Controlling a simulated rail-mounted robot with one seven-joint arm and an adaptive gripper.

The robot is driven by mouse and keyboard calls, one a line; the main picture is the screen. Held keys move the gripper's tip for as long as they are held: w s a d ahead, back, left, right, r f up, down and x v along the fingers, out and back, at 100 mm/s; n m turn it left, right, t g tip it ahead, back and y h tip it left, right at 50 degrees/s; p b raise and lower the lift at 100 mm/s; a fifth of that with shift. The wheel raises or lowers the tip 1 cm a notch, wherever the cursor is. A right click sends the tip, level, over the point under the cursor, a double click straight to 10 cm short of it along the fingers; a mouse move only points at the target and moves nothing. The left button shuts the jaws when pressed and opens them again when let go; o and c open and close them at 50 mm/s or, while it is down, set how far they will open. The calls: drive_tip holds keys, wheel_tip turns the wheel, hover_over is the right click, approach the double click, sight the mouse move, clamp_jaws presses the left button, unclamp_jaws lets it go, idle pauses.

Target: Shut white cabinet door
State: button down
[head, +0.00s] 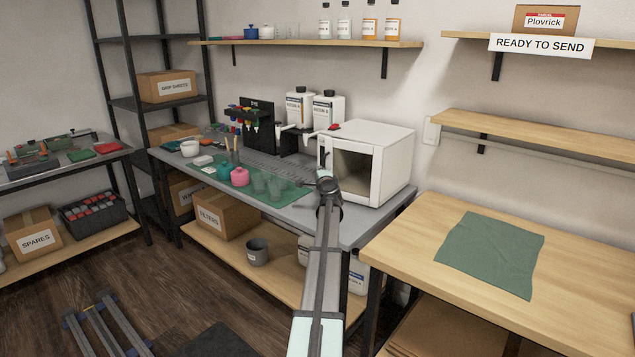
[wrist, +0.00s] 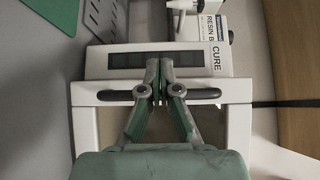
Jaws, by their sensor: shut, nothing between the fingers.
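The white cabinet (head: 396,170) stands at the right end of the grey workbench. Its door (head: 372,193) has a white frame around a dark window. In the wrist view the door (wrist: 238,125) fills the middle, with a dark bar handle (wrist: 205,94) along one edge. A white strip marked CURE (wrist: 216,60) lies beyond that edge. The door looks slightly proud of this strip, but I cannot tell how wide any gap is. My gripper (wrist: 160,66) is shut and empty, with its fingertips over the strip beside the handle. In the head view my gripper (head: 325,182) is before the cabinet front.
A green mat (head: 283,193) with cups and a pink pot (head: 239,177) lies left of the cabinet. White resin bottles (head: 328,112) stand behind it. A wooden table (head: 405,235) with a green cloth (head: 492,254) is at the right.

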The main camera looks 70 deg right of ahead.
drive_tip(key=shift+w+d+b, duration=0.1)
drive_tip(key=shift+d+b, duration=0.2)
drive_tip(key=shift+d, duration=0.85)
